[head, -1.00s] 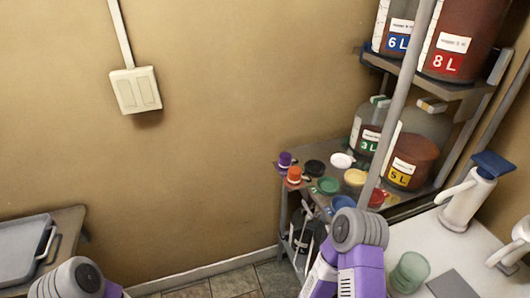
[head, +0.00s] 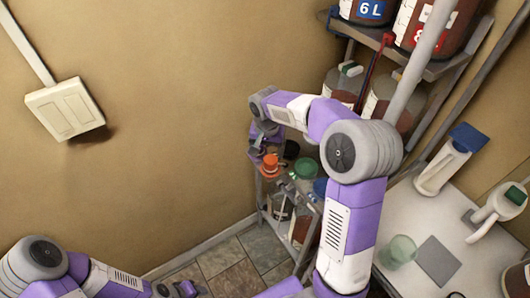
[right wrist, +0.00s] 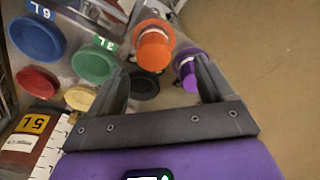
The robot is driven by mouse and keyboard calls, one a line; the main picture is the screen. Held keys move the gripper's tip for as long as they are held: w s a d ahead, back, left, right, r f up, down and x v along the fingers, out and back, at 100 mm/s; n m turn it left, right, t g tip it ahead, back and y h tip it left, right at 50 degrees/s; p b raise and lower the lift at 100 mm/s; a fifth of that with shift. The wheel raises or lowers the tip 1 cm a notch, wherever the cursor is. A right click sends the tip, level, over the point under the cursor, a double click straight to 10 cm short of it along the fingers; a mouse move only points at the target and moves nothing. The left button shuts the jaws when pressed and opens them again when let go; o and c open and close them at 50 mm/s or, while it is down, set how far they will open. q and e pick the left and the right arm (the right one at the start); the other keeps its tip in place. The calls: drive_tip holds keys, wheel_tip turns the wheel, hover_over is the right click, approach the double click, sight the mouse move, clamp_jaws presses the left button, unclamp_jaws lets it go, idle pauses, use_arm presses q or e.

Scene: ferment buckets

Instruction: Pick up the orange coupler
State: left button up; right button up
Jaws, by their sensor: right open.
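The orange coupler (head: 270,164) stands near the left end of the shelf top in the head view. In the right wrist view the orange coupler (right wrist: 153,50) shows ahead of the fingertips, in line with the gap between them. My right gripper (right wrist: 161,65) is open and empty, with one finger to each side of that line. In the head view the right gripper (head: 264,142) is close to the coupler, partly hidden by its own arm. My left gripper (head: 178,289) is low at the bottom edge, far from the shelf; its jaws are too small to read.
A purple coupler (right wrist: 188,68) stands close beside the orange one, partly behind the right-hand finger. Green (right wrist: 94,62), blue (right wrist: 37,39), red (right wrist: 37,82) and yellow (right wrist: 81,97) lids lie to the left. A black lid (right wrist: 144,86) is near the fingers. Large labelled jugs stand behind.

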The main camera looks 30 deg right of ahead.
sight(271, 159)
drive_tip(key=f, duration=0.3)
drive_tip(key=d+f+b, duration=0.1)
drive_tip(key=f, duration=0.3)
drive_tip(key=shift+d, duration=0.2)
drive_tip(key=shift+w+r, duration=0.1)
drive_tip(key=shift+r, duration=0.05)
drive_tip(key=c, duration=1.2)
